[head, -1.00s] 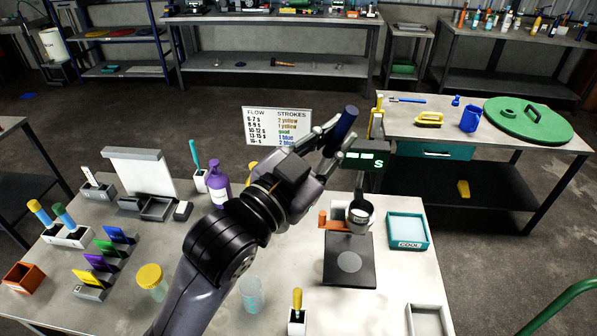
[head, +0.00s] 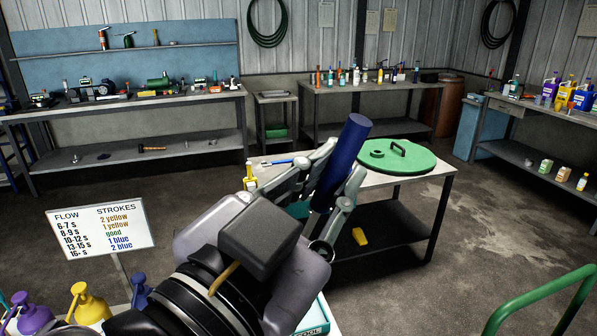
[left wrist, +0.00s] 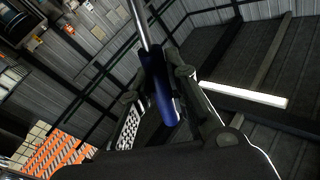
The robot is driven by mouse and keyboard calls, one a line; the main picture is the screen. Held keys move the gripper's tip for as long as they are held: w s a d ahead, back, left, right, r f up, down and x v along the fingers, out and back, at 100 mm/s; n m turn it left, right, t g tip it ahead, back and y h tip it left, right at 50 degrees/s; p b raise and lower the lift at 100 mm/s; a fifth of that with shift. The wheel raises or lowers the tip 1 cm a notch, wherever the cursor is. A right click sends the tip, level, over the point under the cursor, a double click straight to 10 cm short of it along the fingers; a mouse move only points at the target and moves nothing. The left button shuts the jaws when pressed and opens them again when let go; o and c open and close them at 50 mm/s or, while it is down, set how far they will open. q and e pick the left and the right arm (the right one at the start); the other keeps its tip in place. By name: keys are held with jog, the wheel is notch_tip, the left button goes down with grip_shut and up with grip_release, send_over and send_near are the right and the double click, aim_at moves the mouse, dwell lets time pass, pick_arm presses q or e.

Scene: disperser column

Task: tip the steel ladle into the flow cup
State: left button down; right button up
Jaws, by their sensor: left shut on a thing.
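My left gripper (head: 338,170) is shut on the dark blue handle of the steel ladle (head: 343,155) and holds it tilted, its free end up and to the right. In the left wrist view, the blue handle (left wrist: 160,88) sits between the fingers, and a thin steel shaft (left wrist: 139,25) runs from it to the top edge. The ladle's bowl cannot be made out. The flow cup cannot be made out in the head view, where my left arm and gripper cover much of the near bench. My right gripper is not in view.
A flow and strokes sign (head: 101,229) stands left, above yellow and purple bottles (head: 88,303). A side table with a green lid (head: 397,157) stands behind the gripper. A green rail (head: 540,300) is at lower right. Open floor lies to the right.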

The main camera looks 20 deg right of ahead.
pick_arm(q)
jog(key=shift+a, duration=0.15)
jog(key=shift+a+r, duration=0.1)
jog(key=shift+a, duration=0.1)
jog(key=shift+w+a+n, duration=0.15)
jog(key=shift+w+n, duration=0.1)
jog(key=shift+n, duration=0.05)
jog(key=shift+w+a, duration=0.25)
jog(key=shift+w, duration=0.05)
jog(key=shift+w+a+r+n+t, duration=0.15)
jog(key=shift+w+a+n+t, duration=0.15)
jog(key=shift+w+a+n, duration=0.3)
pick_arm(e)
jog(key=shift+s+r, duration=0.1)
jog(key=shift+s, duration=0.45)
pick_arm(q)
jog(key=shift+n+y, duration=0.3)
jog(key=shift+n, duration=0.5)
jog(key=shift+w+a+r+p, duration=0.15)
jog(key=shift+w+a+p, duration=0.3)
jog(key=shift+w+a, duration=0.35)
jog(key=shift+w+a+r+p, duration=0.1)
jog(key=shift+w+a+p, duration=0.35)
jog(key=shift+w+a, duration=0.35)
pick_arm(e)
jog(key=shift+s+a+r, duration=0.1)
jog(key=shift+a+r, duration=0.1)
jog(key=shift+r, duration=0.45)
